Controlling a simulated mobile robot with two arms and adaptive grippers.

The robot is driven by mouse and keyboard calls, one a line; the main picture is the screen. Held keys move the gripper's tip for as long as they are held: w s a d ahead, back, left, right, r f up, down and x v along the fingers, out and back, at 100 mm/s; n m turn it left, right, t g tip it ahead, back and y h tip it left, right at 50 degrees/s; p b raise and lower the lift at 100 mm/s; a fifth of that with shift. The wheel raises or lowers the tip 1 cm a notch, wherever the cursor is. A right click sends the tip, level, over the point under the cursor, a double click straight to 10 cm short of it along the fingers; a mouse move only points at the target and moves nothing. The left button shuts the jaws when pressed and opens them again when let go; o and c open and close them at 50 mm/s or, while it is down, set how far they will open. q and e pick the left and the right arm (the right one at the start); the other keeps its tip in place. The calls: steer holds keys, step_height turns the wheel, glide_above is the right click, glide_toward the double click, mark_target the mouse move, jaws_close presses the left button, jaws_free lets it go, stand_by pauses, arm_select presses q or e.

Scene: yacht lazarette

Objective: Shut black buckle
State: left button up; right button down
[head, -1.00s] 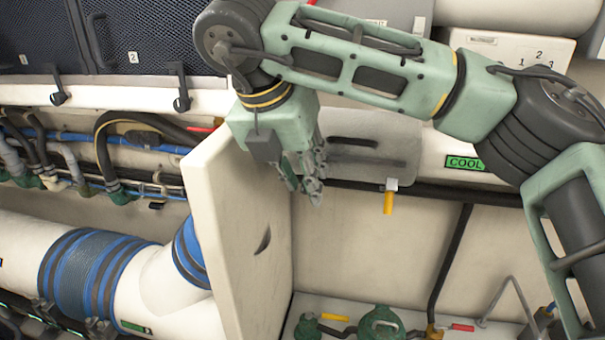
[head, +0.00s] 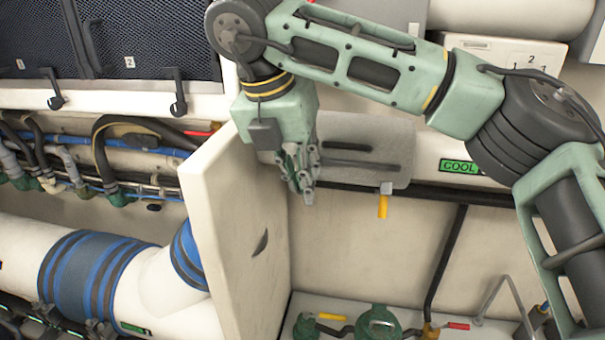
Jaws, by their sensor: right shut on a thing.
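My right gripper (head: 302,192) points down in the upper middle, in front of a grey plate (head: 395,150) and near the top of a cream upright panel (head: 235,225). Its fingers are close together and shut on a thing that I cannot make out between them. I cannot make out a black buckle for certain; the fingers may hide it. Black hook-shaped latches (head: 179,92) hang below the dark mesh doors at the upper left. My left gripper is not in view.
A white duct with a blue ribbed sleeve (head: 85,270) fills the lower left, below hoses and pipes (head: 100,150). A yellow-handled valve (head: 383,204) hangs below the plate. Green fittings (head: 378,322) stand low in the middle. The cream wall (head: 370,250) is mostly bare.

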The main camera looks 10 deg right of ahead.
steer(key=c, duration=2)
jaws_free()
steer(key=shift+a, duration=0.1)
steer(key=shift+o, duration=0.9)
steer(key=shift+a, duration=0.2)
steer(key=shift+d+r, duration=0.1)
steer(key=shift+r, duration=0.3)
steer(key=v, duration=1.1)
steer(key=shift+a, duration=0.25)
